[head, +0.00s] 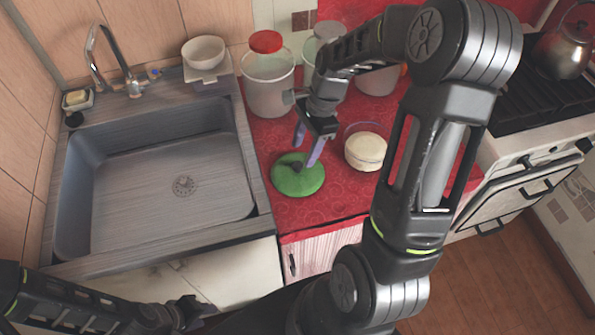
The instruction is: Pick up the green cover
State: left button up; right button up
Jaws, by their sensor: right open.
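The green cover (297,182) is a round green lid with a dark knob near its middle. It lies on the red patterned counter just right of the sink. My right gripper (306,154) is above the cover's far side, pointing down. Its two purple fingers are spread apart with nothing between them, and one fingertip shows close to the knob. Whether it touches the cover, I cannot tell. My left gripper (195,311) is low at the front edge of the view, away from the cover. It is dark and small there, and its jaw state is unclear.
A glass bowl with pale contents (366,150) stands close right of the cover. A red-lidded container (268,80) stands behind. The grey sink (160,180) is to the left. A stove with a kettle (565,50) is at the far right.

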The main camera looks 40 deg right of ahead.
aim_at(298, 164)
jog(key=shift+f, duration=0.15)
jog(key=p+x, duration=0.1)
jog(key=x, duration=0.4)
jog(key=shift+w, duration=0.1)
jog(key=shift+c, duration=0.5)
grip_shut()
dwell(0.6)
